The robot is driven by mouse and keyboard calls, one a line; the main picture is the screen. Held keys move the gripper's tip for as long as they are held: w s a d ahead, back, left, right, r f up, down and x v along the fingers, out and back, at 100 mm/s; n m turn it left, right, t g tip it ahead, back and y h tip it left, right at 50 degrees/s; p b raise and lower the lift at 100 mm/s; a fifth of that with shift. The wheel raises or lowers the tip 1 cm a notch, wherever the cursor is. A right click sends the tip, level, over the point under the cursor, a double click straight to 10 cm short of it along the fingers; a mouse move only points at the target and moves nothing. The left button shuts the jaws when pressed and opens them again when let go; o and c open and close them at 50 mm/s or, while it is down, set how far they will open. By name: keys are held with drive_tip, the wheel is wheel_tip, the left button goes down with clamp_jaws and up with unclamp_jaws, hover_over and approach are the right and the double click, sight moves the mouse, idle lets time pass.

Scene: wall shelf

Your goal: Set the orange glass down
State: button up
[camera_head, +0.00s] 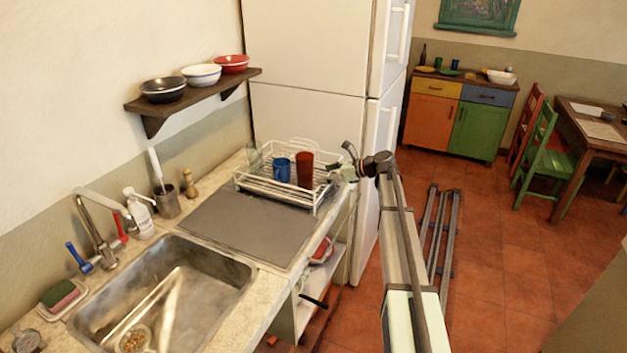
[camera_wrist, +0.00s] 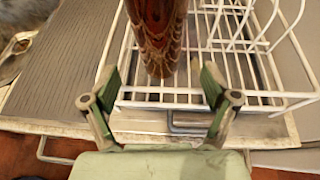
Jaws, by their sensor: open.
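The orange glass (camera_head: 305,168) looks dark reddish-orange and stands upright at the right part of the white dish rack (camera_head: 273,192). A blue mug (camera_head: 282,170) is just left of it. In the wrist view the glass (camera_wrist: 160,35) shows a carved-looking pattern, with its lower end over the rack's wire bars and its top cut off by the frame. My gripper (camera_wrist: 160,84) is open, its two fingers spread on either side of the glass's line. The glass lies beyond the fingertips, and neither finger visibly touches it. In the head view my gripper (camera_head: 342,170) is right of the rack.
A grey mat (camera_head: 245,228) lies clear in front of the rack, beside the sink (camera_head: 160,300). A wall shelf (camera_head: 195,97) holds a black bowl (camera_head: 163,88), a white-and-blue bowl (camera_head: 201,75) and a red bowl (camera_head: 232,64). A tall white fridge (camera_head: 310,110) stands behind the rack.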

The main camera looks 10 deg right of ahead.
drive_tip(key=v, duration=0.3)
drive_tip(key=shift+s+d+r, duration=0.15)
drive_tip(key=shift+s+d, duration=0.05)
drive_tip(key=shift+d, duration=0.05)
